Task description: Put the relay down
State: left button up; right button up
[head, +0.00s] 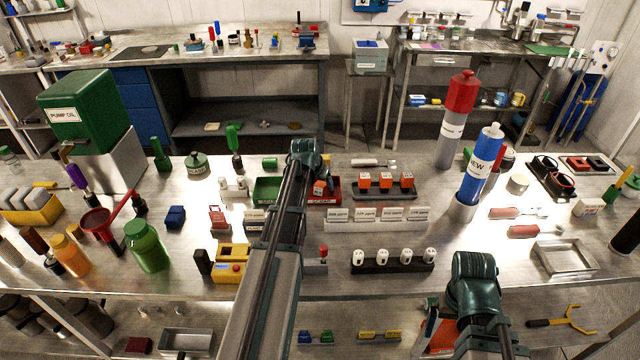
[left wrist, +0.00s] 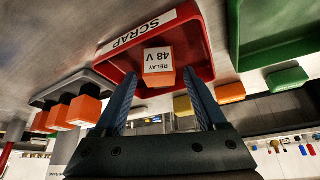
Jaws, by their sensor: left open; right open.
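The orange relay with a white top marked 48 V (left wrist: 158,62) sits in the red tray labelled SCRAP (left wrist: 196,38). In the head view, part of the relay (head: 319,187) shows beside my arm, and the red tray (head: 343,198) is partly hidden behind it. My left gripper (head: 312,160) is above the tray. In the left wrist view its fingers (left wrist: 164,76) are spread on either side of the relay with gaps, so it is open. My right gripper (head: 474,268) is open at the bench's front edge, away from the relay; its fingertips are hard to see.
A green tray (head: 267,189) stands left of the red one. A dark rack with orange relays (head: 386,181) stands to its right, above several white label plates (head: 391,213). A black strip with white sockets (head: 392,265) lies nearer the front. Tall cylinders (head: 480,167) stand further right.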

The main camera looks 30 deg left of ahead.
pick_arm(q)
jog(key=p+v, duration=1)
jog(key=v, duration=0.2)
jog(key=shift+f, duration=0.1)
jog(key=b+x, duration=1)
jog(key=x, duration=0.2)
jog(key=shift+f+b, duration=0.15)
jog(key=shift+b, duration=0.25)
jog(key=shift+r, duration=0.2)
